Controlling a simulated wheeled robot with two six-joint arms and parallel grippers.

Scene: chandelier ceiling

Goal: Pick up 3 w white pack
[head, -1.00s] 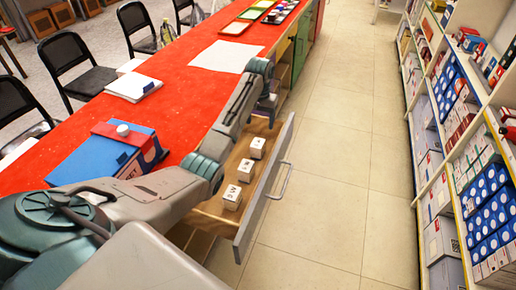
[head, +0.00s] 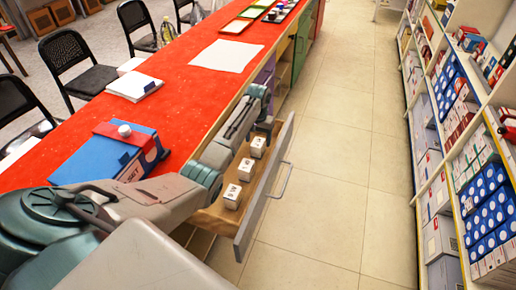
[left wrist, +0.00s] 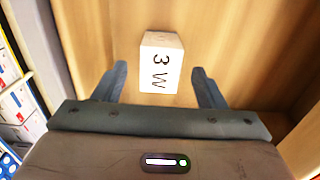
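A white pack marked "3 W" (left wrist: 160,62) lies on the wooden drawer floor in the left wrist view. My left gripper (left wrist: 160,76) is open, with one finger on each side of the picture of the pack, and holds nothing. In the head view three small white packs stand in a row in the open drawer: a near one (head: 232,197), a middle one (head: 247,170) and a far one (head: 258,147). My left gripper (head: 265,122) hangs over the far end of the drawer, close to the far pack. My right gripper is not in view.
The open drawer (head: 262,190) has a grey front with a handle. The red counter (head: 190,80) carries a blue box (head: 105,157), a white book (head: 134,87) and trays. Stocked shelves (head: 470,150) stand on the right. The tiled floor (head: 335,170) between is clear.

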